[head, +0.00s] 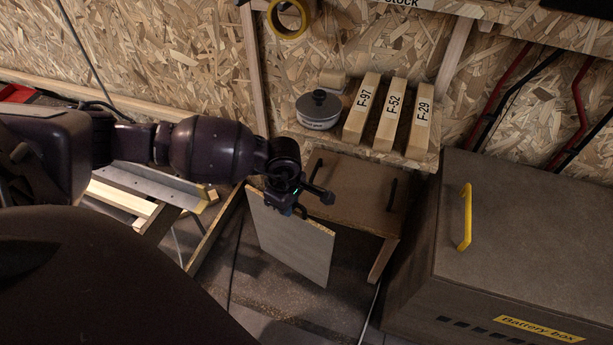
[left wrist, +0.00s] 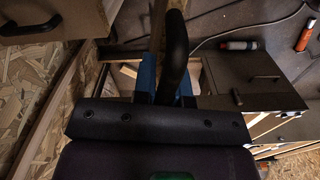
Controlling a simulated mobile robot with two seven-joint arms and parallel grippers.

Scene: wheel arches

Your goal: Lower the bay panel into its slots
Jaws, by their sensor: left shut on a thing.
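The bay panel (head: 292,245) is a flat grey board with a raw chipboard edge along its top. In the head view it hangs, slightly tilted, below my left gripper (head: 302,203), in front of the low cabinet. My left gripper is shut on the panel's handle. In the left wrist view a dark curved handle (left wrist: 175,50) stands between the blue-edged fingers (left wrist: 167,80). The slots cannot be made out, and the panel's lower edge is apart from anything I can clearly see. My right gripper is not in view.
A low cabinet (head: 352,205) with black handles stands right behind the panel. A wooden rail (head: 217,230) runs at its left. A large battery box (head: 530,225) with a yellow handle stands at the right. Labelled blocks (head: 391,115) and a grey pot (head: 319,112) sit on the shelf.

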